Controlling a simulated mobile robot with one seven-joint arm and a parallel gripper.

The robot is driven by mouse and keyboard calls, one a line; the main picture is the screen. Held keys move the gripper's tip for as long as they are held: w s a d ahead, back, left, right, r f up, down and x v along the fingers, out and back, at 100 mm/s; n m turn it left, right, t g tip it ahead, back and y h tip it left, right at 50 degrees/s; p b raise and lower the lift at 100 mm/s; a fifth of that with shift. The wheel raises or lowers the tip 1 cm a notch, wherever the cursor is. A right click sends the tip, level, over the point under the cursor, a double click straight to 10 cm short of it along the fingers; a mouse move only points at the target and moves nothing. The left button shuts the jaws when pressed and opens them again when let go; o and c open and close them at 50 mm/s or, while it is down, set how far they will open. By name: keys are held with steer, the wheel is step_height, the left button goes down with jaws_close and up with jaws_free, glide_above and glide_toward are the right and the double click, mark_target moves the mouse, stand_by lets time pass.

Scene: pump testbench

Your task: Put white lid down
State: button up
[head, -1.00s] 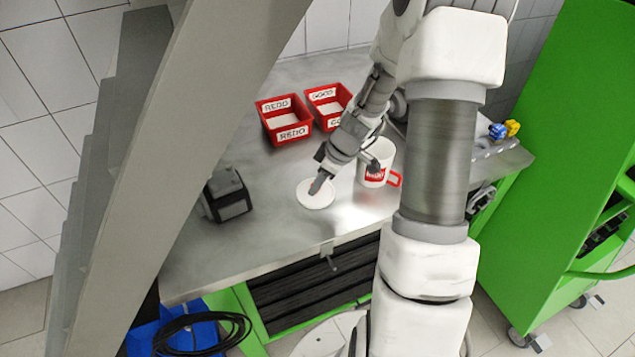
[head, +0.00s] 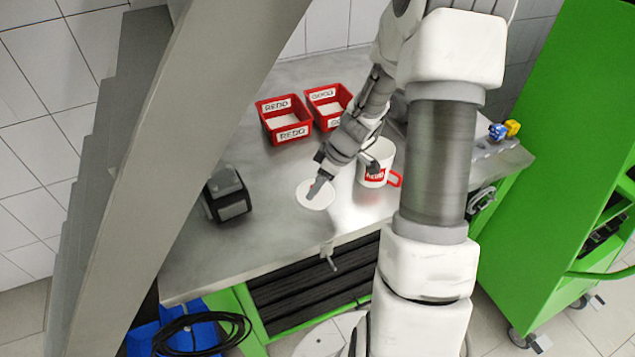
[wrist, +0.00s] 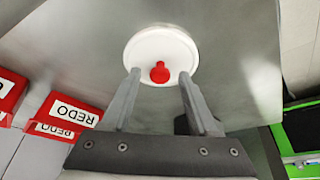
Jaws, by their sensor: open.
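The white lid (head: 318,200) is a round disc lying flat on the grey metal bench, left of the white mug. In the wrist view the lid (wrist: 146,47) shows a red knob (wrist: 159,72) near its lower edge. My gripper (head: 317,188) is over the lid, pointing down at it. In the wrist view its two fingers (wrist: 158,76) are apart, one on each side of the red knob, with visible gaps. How high the fingertips are above the lid is hard to tell.
A white mug (head: 373,176) with a red handle stands close right of my gripper. Two red bins (head: 288,132) (head: 326,108) stand behind. A dark box-shaped device (head: 227,196) is at the left. The bench (head: 262,240) is clear in front.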

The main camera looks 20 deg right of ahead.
steer(key=v, duration=1.2)
